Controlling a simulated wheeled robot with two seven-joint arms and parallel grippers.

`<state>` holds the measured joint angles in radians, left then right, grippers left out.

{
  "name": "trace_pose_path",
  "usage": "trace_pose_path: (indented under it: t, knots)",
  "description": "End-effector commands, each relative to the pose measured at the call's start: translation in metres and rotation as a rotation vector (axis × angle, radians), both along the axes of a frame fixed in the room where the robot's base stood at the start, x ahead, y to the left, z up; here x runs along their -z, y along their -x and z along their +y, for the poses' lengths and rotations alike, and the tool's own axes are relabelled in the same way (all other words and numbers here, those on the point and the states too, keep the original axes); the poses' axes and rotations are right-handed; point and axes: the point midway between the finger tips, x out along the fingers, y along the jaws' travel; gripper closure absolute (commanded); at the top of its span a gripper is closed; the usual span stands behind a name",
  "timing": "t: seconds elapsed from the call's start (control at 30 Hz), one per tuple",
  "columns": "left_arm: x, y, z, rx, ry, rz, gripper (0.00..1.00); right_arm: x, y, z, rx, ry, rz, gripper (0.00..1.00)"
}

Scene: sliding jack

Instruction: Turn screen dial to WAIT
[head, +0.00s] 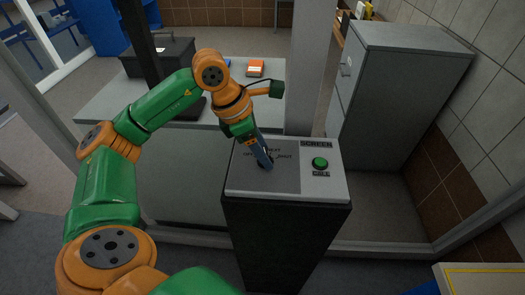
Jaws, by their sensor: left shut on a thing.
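The screen dial (264,164) is a small dark knob on the top panel of a dark pedestal (280,225). My left gripper (264,160) reaches down onto it and is shut on it, hiding most of the knob. Some panel lettering shows around the gripper, but it is too small and too covered to read in full. I cannot tell which mark the dial points to. A label reading SCREEN (316,144) is at the panel's back right. My right gripper is not in view.
A green button (320,163) sits on the panel right of the dial. Behind stands a pale counter (150,107) with a dark box (158,57) and an orange item (255,68). A grey filing cabinet (395,85) and a pale post (311,70) stand at right.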

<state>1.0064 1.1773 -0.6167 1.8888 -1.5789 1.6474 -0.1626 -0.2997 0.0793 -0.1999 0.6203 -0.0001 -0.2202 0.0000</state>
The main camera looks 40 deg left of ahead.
Motion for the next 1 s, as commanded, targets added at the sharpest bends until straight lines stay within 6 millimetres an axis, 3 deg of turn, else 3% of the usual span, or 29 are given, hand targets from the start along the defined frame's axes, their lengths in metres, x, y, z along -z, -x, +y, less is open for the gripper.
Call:
trace_pose_path:
  t: [0.77,0.8,0.9,1.0]
  knots:
    - [0.0,0.0006,-0.0006,-0.102,0.0,0.002,0.96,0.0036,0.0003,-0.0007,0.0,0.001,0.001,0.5]
    - [0.0,0.0006,-0.0006,-0.102,0.0,0.002,0.33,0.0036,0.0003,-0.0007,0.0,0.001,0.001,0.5]
    - [0.0,0.0005,-0.0005,-0.102,0.0,0.002,0.1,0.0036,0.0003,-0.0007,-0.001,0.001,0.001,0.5]
    - [0.0,0.0005,-0.0005,-0.102,0.001,0.001,0.1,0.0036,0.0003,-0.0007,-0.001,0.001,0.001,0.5]
